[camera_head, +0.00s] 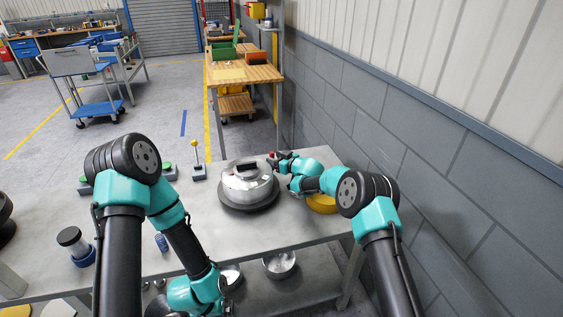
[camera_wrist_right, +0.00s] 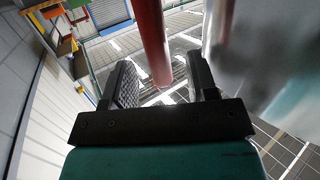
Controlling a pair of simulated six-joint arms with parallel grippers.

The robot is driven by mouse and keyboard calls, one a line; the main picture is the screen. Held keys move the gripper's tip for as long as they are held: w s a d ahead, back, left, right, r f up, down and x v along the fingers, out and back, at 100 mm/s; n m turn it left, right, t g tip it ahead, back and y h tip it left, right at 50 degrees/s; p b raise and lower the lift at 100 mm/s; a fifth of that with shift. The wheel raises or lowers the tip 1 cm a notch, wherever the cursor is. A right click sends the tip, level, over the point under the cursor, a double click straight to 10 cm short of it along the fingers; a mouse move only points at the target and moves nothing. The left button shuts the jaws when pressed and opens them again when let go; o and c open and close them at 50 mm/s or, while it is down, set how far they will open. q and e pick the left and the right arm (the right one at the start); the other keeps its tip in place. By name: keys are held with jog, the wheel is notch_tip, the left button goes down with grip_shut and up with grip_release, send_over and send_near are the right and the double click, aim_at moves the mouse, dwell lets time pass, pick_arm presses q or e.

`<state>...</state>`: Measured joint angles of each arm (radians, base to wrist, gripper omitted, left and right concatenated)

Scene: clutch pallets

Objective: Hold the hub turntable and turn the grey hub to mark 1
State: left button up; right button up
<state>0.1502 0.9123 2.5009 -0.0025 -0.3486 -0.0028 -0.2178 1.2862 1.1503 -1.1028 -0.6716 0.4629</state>
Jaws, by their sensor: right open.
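The grey hub (camera_head: 243,181) is a shiny round drum with a dark bar on top. It sits on the dark round turntable (camera_head: 233,208) at the middle of the bench. My right gripper (camera_head: 279,160) is at the hub's far right side. In the right wrist view my right gripper (camera_wrist_right: 164,90) is open, with a red post (camera_wrist_right: 151,35) between or just beyond its fingers; I cannot tell whether they touch it. A blurred silvery surface (camera_wrist_right: 237,45) fills the right of that view, probably the hub. Mark 1 cannot be made out.
A yellow bowl (camera_head: 322,204) lies under my right forearm. A yellow-topped post (camera_head: 197,172) stands left of the hub. A dark-capped jar (camera_head: 72,241) and a small blue item (camera_head: 161,243) are at the left. A grey block wall (camera_head: 420,190) closes the right side.

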jog(key=shift+x, duration=0.95)
grip_shut()
dwell(0.8)
